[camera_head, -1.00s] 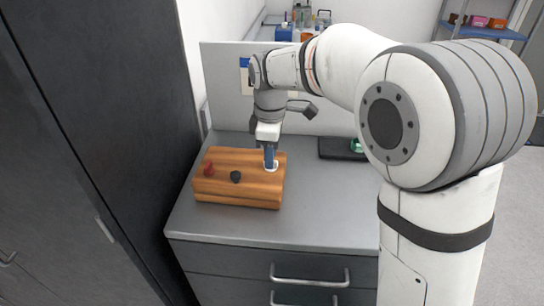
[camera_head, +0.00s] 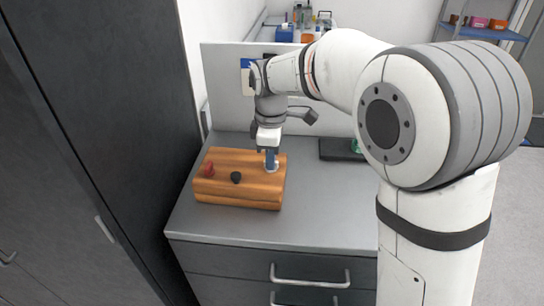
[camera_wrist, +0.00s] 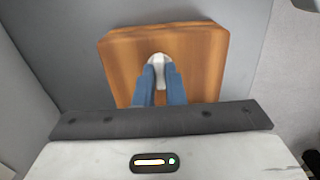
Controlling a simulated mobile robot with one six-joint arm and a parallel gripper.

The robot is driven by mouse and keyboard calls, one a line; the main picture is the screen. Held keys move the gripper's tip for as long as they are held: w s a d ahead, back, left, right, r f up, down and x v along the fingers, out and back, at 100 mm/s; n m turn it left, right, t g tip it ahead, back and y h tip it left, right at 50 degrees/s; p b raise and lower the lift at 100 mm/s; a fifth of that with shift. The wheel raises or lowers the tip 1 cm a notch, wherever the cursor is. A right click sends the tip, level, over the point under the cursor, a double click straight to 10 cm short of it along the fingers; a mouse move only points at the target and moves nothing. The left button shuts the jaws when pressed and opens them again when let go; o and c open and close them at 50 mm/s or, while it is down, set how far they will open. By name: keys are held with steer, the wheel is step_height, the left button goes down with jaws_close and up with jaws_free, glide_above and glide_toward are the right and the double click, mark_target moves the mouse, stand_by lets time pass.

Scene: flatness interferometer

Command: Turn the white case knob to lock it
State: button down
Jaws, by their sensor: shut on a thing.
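The wooden case (camera_head: 235,193) lies on the grey counter, with a red knob (camera_head: 207,170), a black knob (camera_head: 236,177) and the white knob (camera_head: 272,169) on its top. My gripper (camera_head: 271,161) points down at the case's right end and is shut on the white knob. In the wrist view the blue fingers (camera_wrist: 159,84) sit on both sides of the white knob (camera_wrist: 158,59), above the wooden top (camera_wrist: 200,62). Most of the knob is hidden between the fingers, so its turn angle cannot be told.
A black flat pad (camera_head: 340,149) lies on the counter to the right, with a green thing partly hidden behind my arm. A tall dark cabinet (camera_head: 100,120) stands close on the left. The counter front (camera_head: 270,238) is clear.

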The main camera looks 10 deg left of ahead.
steer(key=shift+m, duration=0.4)
steer(key=m+p, duration=0.1)
steer(key=m, duration=0.2)
steer(key=shift+r+m, duration=0.1)
steer(key=shift+m, duration=0.3)
steer(key=m+p, duration=0.1)
steer(key=m, duration=0.3)
steer(key=shift+m, duration=0.3)
steer(key=m+p, duration=0.1)
steer(key=m, duration=0.3)
steer(key=shift+m, duration=2)
steer(key=c, duration=1.5)
jaws_free()
